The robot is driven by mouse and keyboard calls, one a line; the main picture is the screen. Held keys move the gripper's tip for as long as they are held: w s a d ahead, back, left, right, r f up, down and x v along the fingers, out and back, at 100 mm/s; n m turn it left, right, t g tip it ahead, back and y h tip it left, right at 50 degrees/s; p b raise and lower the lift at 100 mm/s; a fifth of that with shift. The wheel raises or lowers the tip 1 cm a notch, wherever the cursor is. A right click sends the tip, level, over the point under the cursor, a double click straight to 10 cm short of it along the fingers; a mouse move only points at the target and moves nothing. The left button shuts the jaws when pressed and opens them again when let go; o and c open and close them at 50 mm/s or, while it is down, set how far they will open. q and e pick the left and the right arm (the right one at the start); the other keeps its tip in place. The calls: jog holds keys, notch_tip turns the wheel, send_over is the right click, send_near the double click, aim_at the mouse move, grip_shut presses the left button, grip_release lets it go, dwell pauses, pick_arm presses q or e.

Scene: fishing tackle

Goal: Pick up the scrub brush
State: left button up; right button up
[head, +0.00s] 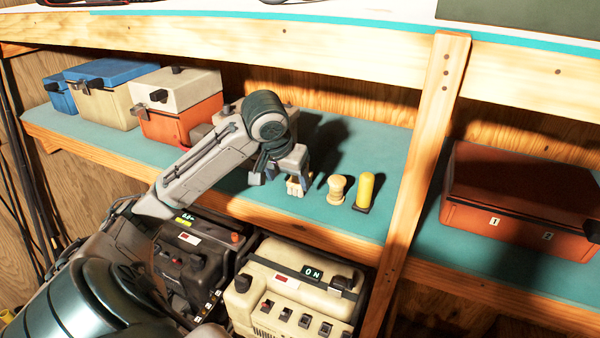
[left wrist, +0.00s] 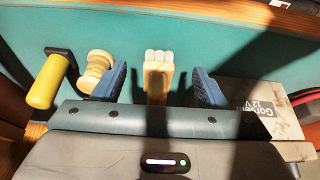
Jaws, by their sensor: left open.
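The scrub brush (head: 294,186), a small pale wooden block with white bristle tufts, is on the teal shelf just below my left gripper (head: 283,171). In the left wrist view the brush (left wrist: 157,77) shows between the two blue fingers of my left gripper (left wrist: 158,86), with a gap on each side. The gripper is open and holds nothing. The upper part of the brush is partly hidden by the gripper in the head view. My right gripper is not in view.
A cream spool-shaped piece (head: 337,188) and a yellow cylinder (head: 364,191) stand close right of the brush. A wooden post (head: 428,150) divides the shelf (head: 390,150). Toolboxes (head: 180,108) stand left.

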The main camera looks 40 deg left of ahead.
pick_arm(q)
jog(key=w, duration=0.1)
jog(key=w+a+p, duration=0.1)
jog(key=w, duration=0.1)
jog(key=w+p, duration=0.1)
jog(key=w, duration=0.1)
jog(key=shift+w+a, duration=0.1)
jog(key=shift+a, duration=0.25)
jog(key=shift+w+a+f, duration=0.1)
jog(key=shift+w+a, duration=0.05)
jog(key=shift+w, duration=0.3)
jog(key=p+x, duration=0.2)
jog(key=x, duration=0.2)
jog(key=shift+w+a+f, duration=0.1)
jog(key=shift+w+f, duration=0.05)
jog(key=shift+f, duration=0.3)
jog(key=c, duration=1.1)
